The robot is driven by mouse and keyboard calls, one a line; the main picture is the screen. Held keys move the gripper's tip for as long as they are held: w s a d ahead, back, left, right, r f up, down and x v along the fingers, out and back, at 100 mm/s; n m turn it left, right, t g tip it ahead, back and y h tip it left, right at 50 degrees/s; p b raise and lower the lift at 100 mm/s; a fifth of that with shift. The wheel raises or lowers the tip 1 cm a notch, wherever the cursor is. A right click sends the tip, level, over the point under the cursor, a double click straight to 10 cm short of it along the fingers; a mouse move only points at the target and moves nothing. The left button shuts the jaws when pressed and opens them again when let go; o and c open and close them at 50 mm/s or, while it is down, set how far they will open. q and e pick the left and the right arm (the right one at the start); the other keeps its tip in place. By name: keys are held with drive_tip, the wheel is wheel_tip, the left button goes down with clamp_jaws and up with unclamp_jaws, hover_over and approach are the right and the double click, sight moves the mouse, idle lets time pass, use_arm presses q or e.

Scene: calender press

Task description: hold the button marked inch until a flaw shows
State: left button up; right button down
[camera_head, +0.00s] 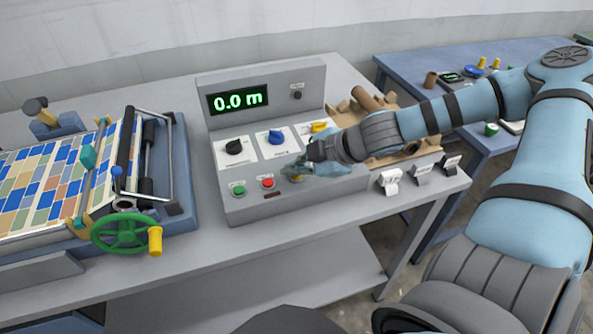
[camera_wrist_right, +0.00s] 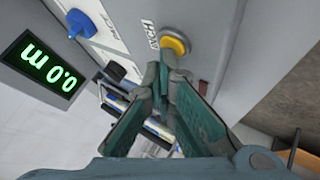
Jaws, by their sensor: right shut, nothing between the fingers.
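The yellow button marked INCH (camera_wrist_right: 176,42) is at the upper middle of the right wrist view, with its label beside it. My right gripper (camera_wrist_right: 167,72) is shut and empty, its fingertips at the button's edge; I cannot tell whether they touch it. In the head view the right gripper (camera_head: 300,172) is at the front of the control panel (camera_head: 245,208) and hides most of the button. The patterned sheet (camera_head: 40,183) lies on the press at left; I cannot make out a flaw on it. My left gripper is not in view.
The display (camera_head: 238,100) reads 0.0 m. A green button (camera_head: 238,189) and a red button (camera_head: 267,183) sit left of my gripper. Black (camera_head: 234,147) and blue (camera_head: 276,138) knobs are behind them. A green handwheel (camera_head: 122,232) is on the press. Small tags (camera_head: 389,180) stand at right.

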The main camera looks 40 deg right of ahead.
sight(295, 178)
drive_tip(key=shift+r, duration=0.1)
drive_tip(key=shift+r+p, duration=0.7)
drive_tip(key=shift+p, duration=0.1)
wheel_tip(295, 178, up, 5)
drive_tip(key=p, duration=0.5)
